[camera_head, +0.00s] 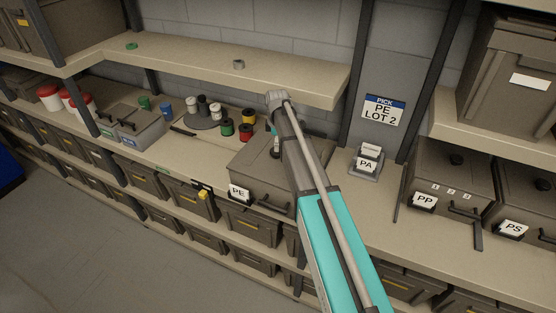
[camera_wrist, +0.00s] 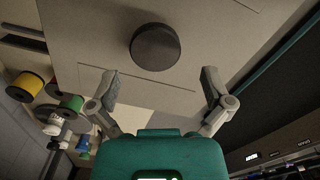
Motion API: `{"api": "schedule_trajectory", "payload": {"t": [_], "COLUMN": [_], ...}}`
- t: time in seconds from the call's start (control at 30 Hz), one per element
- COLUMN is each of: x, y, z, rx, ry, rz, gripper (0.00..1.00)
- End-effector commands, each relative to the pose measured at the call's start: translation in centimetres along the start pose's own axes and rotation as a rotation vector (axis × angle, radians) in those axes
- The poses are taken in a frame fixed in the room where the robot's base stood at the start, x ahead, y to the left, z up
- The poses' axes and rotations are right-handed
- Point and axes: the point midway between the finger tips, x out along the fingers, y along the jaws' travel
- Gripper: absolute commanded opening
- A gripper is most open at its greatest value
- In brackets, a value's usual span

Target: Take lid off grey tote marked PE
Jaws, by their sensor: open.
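The grey tote marked PE (camera_head: 262,192) stands on the middle shelf, its white label facing the front. Its lid (camera_head: 252,157) is on, with a dark round knob on top. In the wrist view the knob (camera_wrist: 155,47) shows clearly on the flat lid (camera_wrist: 90,40). My gripper (camera_wrist: 158,88) is open and empty. Its two fingers are spread wide, and the knob appears beyond the fingertips, between their lines. I cannot tell the exact gap to the knob. In the head view my arm hides the tote's right part and most of the gripper.
An upper shelf (camera_head: 215,66) overhangs behind the tote. Spools (camera_head: 246,132) stand behind it at left. A small PA card stand (camera_head: 366,161) is at right, then totes marked PP (camera_head: 447,180) and PS (camera_head: 518,212). A sign (camera_head: 384,110) reads PICK PE LOT 2.

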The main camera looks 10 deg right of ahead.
Motion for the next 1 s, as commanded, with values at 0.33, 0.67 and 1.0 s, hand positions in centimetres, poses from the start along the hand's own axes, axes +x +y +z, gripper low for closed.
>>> {"api": "schedule_trajectory", "payload": {"t": [0.33,0.67,1.0], "x": [1.3,3.9,5.3], "y": [0.1,0.4,0.4], "z": [-0.1,-0.2,-0.2], "rx": [0.000,-0.001,-0.001], "ry": [0.000,0.000,0.000], "rz": [0.000,0.000,0.000], "gripper": [1.00,1.00,1.00]}}
